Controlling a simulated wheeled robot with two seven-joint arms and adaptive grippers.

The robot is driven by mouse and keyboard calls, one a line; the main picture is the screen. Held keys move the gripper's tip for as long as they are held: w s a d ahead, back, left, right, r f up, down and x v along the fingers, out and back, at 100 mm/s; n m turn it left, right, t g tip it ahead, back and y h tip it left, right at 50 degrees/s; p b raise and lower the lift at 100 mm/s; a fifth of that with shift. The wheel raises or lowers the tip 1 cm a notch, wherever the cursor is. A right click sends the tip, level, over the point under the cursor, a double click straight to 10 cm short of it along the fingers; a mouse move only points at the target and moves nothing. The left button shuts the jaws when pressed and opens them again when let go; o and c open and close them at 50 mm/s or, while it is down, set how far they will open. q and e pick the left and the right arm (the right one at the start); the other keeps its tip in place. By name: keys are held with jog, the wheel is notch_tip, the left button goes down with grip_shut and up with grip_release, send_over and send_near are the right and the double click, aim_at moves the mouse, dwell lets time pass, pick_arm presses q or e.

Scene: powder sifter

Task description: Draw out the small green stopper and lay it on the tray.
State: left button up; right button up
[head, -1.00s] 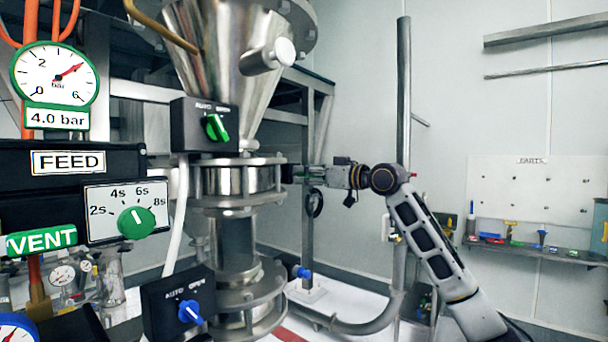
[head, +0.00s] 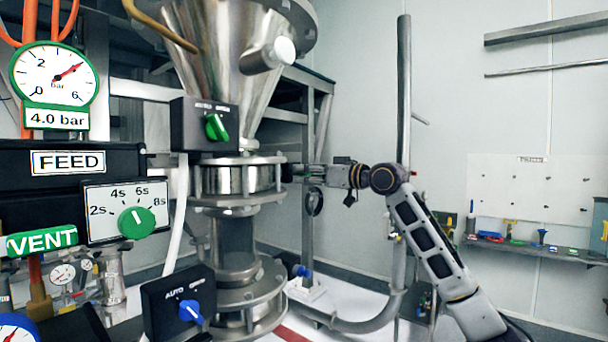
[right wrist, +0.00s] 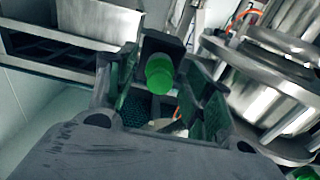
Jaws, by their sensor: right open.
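The small green stopper (right wrist: 159,76) shows in the right wrist view as a bright green cylinder in front of a dark block. It lies between the two fingers of my right gripper (right wrist: 160,92), which are spread apart with space on both sides of it. In the head view my right gripper (head: 293,172) reaches in from the right, close to the side of the steel sifter body (head: 228,180). The stopper cannot be made out in the head view. I cannot tell which surface is the tray. My left gripper is not in view.
A steel hopper (head: 215,80) stands above the sifter. A vertical post (head: 403,90) rises behind my right arm, and a curved pipe (head: 365,325) runs below. A shelf (head: 520,246) with several small coloured parts is at the right. Control boxes crowd the left.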

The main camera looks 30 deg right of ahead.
dwell(0.4)
grip_shut()
dwell(0.4)
jog(key=shift+f, duration=0.1)
jog(key=shift+b+v, duration=0.35)
jog(key=shift+v, duration=0.5)
jog(key=shift+s+d+b, duration=0.25)
jog(key=shift+s+b, duration=0.15)
jog(key=shift+s, duration=0.15)
